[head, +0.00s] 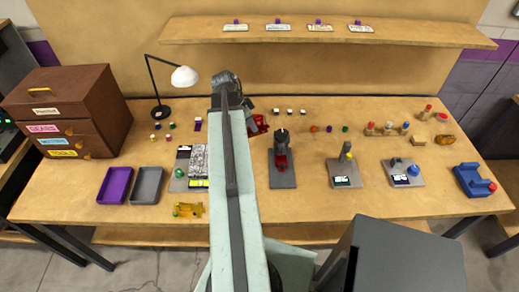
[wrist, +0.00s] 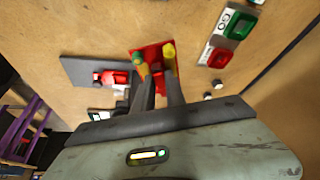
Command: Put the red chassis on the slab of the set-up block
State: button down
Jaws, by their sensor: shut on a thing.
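The red chassis (wrist: 151,53) shows in the wrist view between the two fingertips of my gripper (wrist: 156,60), which is shut on it. A green-orange piece and a yellow piece show at the fingertips. In the head view the red chassis (head: 259,124) shows just right of my arm, above the back half of the table, partly hidden. A dark slab (head: 284,181) with a black upright and a red part on it stands right of my arm; it also shows in the wrist view (wrist: 78,68). I cannot tell for certain whether this is the set-up block.
A desk lamp (head: 182,77), a brown drawer cabinet (head: 72,105), a purple tray (head: 115,186) and a grey tray (head: 147,186) are on the left. Two grey stations and a blue fixture (head: 472,180) are on the right. Small coloured pieces line the back. A shelf (head: 385,33) hangs above.

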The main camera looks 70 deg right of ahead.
aim_at(256, 147)
notch_tip(256, 147, down, 10)
jog(key=b, duration=1)
jog(key=shift+f, duration=0.2)
jog(key=shift+r, duration=0.25)
jog(key=shift+f, duration=0.2)
jog(key=c, duration=1.4)
grip_release()
jog(key=shift+w+r+p, duration=0.1)
jog(key=shift+r+p, duration=0.35)
jog(key=shift+r, duration=0.15)
jog(key=p+v, duration=1)
jog(key=v, duration=0.1)
jog(key=shift+a+r, duration=0.1)
